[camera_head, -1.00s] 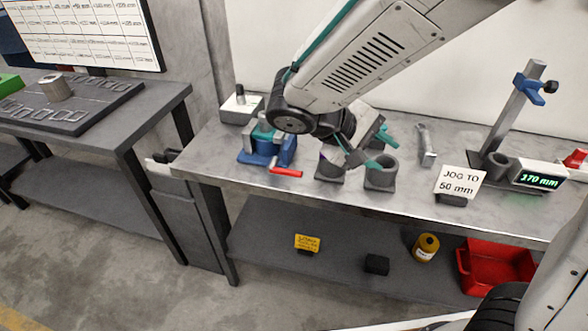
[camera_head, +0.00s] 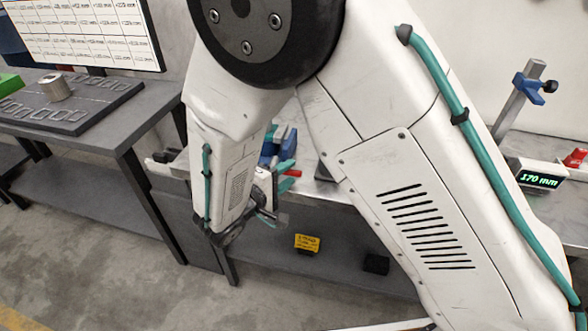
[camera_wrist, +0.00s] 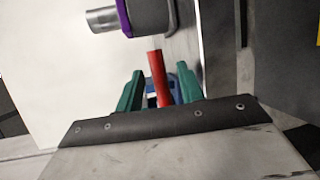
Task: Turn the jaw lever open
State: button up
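The red jaw lever (camera_head: 293,173) shows as a small piece beside the blue vise (camera_head: 266,152), which my arm mostly hides. My gripper (camera_head: 288,176) is at the lever, with teal fingers on either side. In the wrist view the lever (camera_wrist: 158,78) runs between the two fingers of my gripper (camera_wrist: 160,70). The fingers are apart, with gaps on both sides of the lever, so the gripper is open. A bit of the blue vise (camera_wrist: 174,86) shows behind the lever. Whether the fingers touch the lever is hard to tell.
A grey cylinder with a purple band (camera_wrist: 148,16) is close above the lever in the wrist view. The 170 mm display (camera_head: 541,179) and a clamp stand (camera_head: 520,98) are at the right.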

aim_at(287, 174)
jog(key=shift+x, duration=1.7)
grip_shut()
